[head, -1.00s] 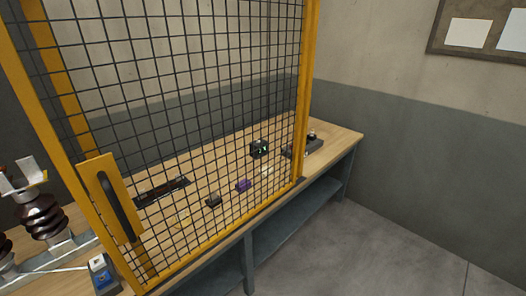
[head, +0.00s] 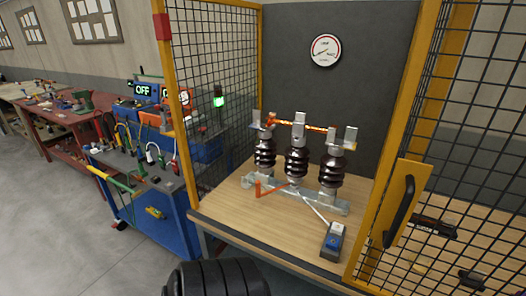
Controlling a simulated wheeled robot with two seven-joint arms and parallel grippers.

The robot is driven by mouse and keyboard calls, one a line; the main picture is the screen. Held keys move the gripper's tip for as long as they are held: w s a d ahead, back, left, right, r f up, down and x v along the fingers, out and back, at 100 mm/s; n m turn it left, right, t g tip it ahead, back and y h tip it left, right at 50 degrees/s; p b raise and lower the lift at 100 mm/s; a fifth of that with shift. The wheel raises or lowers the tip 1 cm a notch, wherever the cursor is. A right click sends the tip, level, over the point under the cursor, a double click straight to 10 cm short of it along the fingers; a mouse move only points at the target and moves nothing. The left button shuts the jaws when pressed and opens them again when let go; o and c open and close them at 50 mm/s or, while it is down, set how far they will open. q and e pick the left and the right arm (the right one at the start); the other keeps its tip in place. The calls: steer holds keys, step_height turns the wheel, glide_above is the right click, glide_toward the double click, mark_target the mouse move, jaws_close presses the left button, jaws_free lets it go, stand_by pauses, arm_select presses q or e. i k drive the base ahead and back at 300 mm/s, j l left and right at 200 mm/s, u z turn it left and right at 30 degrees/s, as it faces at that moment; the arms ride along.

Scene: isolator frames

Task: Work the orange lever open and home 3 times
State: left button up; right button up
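The orange lever (head: 272,189) sits low at the front left of the isolator frame (head: 325,207). It reaches out to the left, with a short upright end. The isolator has three dark brown ribbed insulators (head: 297,163) with metal clamps on top. An orange-coloured bar (head: 302,125) spans the tops, apparently from the left post to the right one. Neither of my grippers is in view. A black ribbed part, which I cannot identify for sure, shows at the bottom edge.
Yellow-framed mesh panels stand left and right of the isolator bay; the right one (head: 408,205) has a black handle. A blue-and-grey box (head: 333,241) sits on the wooden bench (head: 240,222). A round gauge (head: 325,50) hangs behind. A blue cart (head: 158,205) stands left.

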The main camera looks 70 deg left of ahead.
mark_target(297, 159)
steer(key=j+u, duration=0.75)
steer(key=i+j+u, duration=0.15)
steer(key=u, duration=0.25)
steer(key=i+j+u, duration=0.1)
steer(key=j+u, duration=0.3)
steer(key=l, duration=0.1)
